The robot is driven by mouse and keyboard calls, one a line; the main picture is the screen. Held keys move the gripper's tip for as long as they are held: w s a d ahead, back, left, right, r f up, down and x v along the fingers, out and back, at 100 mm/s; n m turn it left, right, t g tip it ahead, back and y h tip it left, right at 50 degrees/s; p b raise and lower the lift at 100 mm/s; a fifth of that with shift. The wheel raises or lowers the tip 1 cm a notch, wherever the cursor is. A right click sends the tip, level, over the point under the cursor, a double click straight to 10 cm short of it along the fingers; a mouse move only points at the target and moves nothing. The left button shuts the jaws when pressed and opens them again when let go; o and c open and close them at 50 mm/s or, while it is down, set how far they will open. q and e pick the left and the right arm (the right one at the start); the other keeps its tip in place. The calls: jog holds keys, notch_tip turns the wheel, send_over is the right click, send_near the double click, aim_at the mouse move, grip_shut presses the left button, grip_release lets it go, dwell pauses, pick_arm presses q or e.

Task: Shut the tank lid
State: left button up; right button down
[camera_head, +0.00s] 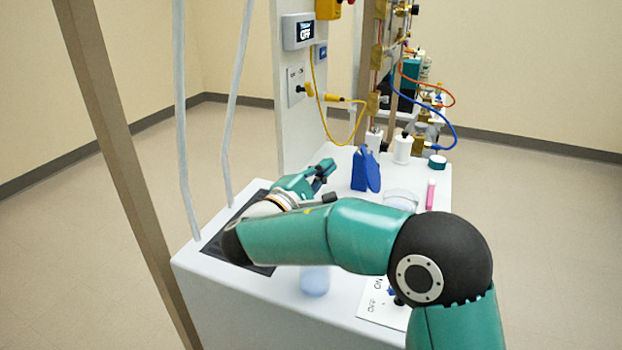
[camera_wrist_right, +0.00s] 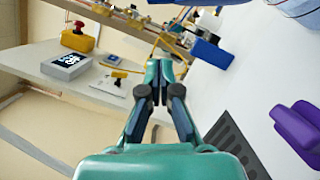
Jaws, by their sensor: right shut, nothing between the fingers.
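I cannot clearly pick out the tank or its lid. My right arm crosses the white bench top (camera_head: 240,300) and hides part of it. My right gripper (camera_head: 325,170) is shut and empty, above the bench's far left edge, left of an upright blue object (camera_head: 361,168). In the wrist view my right gripper (camera_wrist_right: 162,72) has its fingers together, and the blue object (camera_wrist_right: 212,52) is beyond them to the right. A purple handle-like piece (camera_wrist_right: 297,128) is at the right of the wrist view; my arm may hide it in the head view. My left gripper is not in view.
A dark slotted panel (camera_head: 235,235) lies at the bench's left. A post carries a display (camera_head: 299,31) reading OFF and a yellow cable (camera_head: 325,118). A white bottle (camera_head: 402,149), a pink item (camera_head: 430,194) and a pale blue cylinder (camera_head: 315,281) are around my arm.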

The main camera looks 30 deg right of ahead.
aim_at(370, 169)
jog(key=d, duration=0.1)
jog(key=s+d+r, duration=0.1)
jog(key=d, duration=0.1)
jog(key=d+r, duration=0.1)
jog(key=shift+s+d, duration=0.3)
jog(key=shift+d, duration=0.1)
